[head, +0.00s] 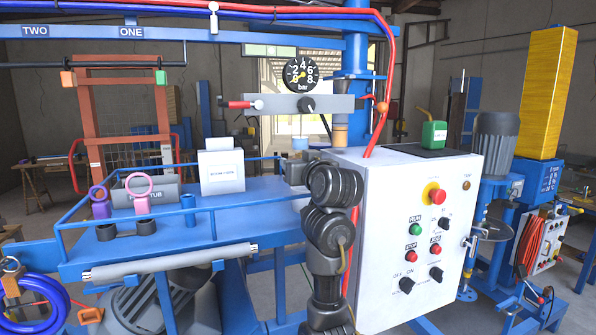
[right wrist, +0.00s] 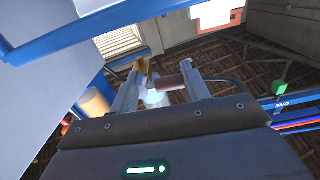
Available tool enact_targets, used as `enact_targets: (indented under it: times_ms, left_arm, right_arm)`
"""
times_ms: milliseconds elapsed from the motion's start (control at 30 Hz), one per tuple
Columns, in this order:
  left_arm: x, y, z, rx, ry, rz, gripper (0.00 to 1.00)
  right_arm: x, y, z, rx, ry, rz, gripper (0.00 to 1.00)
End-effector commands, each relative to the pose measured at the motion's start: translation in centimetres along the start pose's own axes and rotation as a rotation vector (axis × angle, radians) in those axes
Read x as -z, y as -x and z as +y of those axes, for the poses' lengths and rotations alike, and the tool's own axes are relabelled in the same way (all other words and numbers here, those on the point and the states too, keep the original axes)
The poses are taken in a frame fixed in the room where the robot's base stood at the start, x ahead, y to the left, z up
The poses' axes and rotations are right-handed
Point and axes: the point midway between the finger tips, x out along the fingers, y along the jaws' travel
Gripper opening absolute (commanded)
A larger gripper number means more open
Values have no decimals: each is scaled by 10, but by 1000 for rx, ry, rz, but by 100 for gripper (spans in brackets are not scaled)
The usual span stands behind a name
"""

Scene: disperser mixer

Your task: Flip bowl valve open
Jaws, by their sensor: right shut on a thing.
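My right arm rises in the middle of the head view, and its gripper (head: 296,165) sits left of the white control cabinet, at the right end of the blue platform. In the right wrist view the gripper (right wrist: 157,88) is shut on a small pinkish-brown bar (right wrist: 168,82), with a brass-coloured piece (right wrist: 143,68) at the left finger. The fingers and wrist hide most of it, so I cannot tell whether it is the bowl valve. A grey bar above carries a red lever (head: 240,104) and a black lever (head: 318,112). My left gripper is out of view.
The white control cabinet (head: 372,226) with buttons stands close to the right of my arm. A pressure gauge (head: 300,73) is above. The blue platform (head: 160,246) has a rail, a tub (head: 144,194) and a white box (head: 221,171). A blue post (head: 356,60) stands behind.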

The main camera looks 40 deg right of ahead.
Motion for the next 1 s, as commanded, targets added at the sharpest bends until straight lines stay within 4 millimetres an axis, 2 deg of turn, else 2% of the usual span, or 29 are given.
enact_targets:
  times_ms: [33, 367, 400, 533, 833, 1000]
  left_arm:
    - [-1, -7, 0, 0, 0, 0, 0]
    - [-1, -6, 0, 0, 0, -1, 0]
    - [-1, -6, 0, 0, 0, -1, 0]
    - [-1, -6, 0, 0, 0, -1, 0]
    - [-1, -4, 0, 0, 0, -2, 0]
    - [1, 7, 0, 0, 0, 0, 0]
  right_arm:
    - [-5, 0, 1, 0, 28, -1, 24]
    - [-2, 0, 0, 0, 60, -4, 24]
    - [-2, 0, 0, 0, 59, -4, 52]
    - [-2, 0, 0, 0, 58, -3, 68]
    - [-1, 0, 0, 0, 57, -2, 68]
    - [2, 8, -6, 3, 60, -3, 68]
